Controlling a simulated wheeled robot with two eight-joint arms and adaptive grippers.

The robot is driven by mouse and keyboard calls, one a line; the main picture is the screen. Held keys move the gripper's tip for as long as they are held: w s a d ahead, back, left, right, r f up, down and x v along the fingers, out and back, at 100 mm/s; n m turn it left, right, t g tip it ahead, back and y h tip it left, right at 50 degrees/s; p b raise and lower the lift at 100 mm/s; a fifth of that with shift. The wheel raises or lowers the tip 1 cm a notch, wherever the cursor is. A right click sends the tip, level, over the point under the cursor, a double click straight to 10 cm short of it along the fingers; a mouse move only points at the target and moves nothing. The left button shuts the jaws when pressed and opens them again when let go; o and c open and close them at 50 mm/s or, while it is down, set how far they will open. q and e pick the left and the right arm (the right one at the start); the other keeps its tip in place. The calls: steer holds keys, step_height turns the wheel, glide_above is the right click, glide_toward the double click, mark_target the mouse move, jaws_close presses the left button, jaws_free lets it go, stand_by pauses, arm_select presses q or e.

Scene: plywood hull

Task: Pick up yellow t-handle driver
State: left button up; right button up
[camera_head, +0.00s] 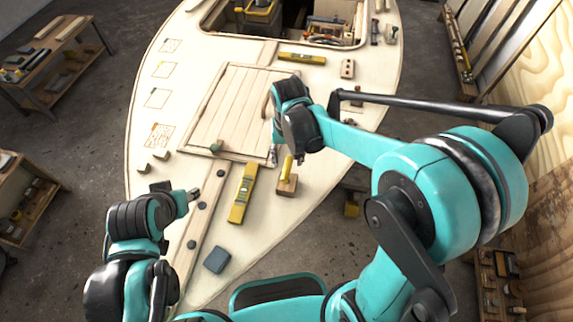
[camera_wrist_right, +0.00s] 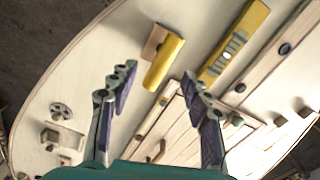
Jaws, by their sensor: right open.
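The yellow t-handle driver (camera_head: 288,167) shows as a yellow upright piece in a small wooden block (camera_head: 287,186) on the pale deck. In the right wrist view the yellow piece (camera_wrist_right: 164,63) is ahead of and between the fingers, with the block (camera_wrist_right: 153,40) behind it. My right gripper (camera_wrist_right: 160,88) is open and empty, close to the driver and not visibly touching it. It also shows in the head view (camera_head: 285,157), just above the driver in the picture. My left gripper (camera_head: 194,195) is over the deck at left; its finger gap is unclear.
A yellow spirit level (camera_head: 242,193) lies just left of the block. A grey-blue box (camera_head: 217,260) sits near the front. Another yellow level (camera_head: 302,58) lies farther back, beyond a framed plank hatch (camera_head: 225,105). Bare deck lies right of the block.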

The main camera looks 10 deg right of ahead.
mark_target(287, 167)
step_height(287, 167, down, 3)
steer(key=shift+s+r+b, duration=0.1)
steer(key=shift+s+b, duration=0.05)
steer(key=shift+b, duration=0.45)
step_height(287, 167, down, 5)
steer(key=shift+a+f+b, duration=0.1)
steer(key=shift+b, duration=1)
jaws_close()
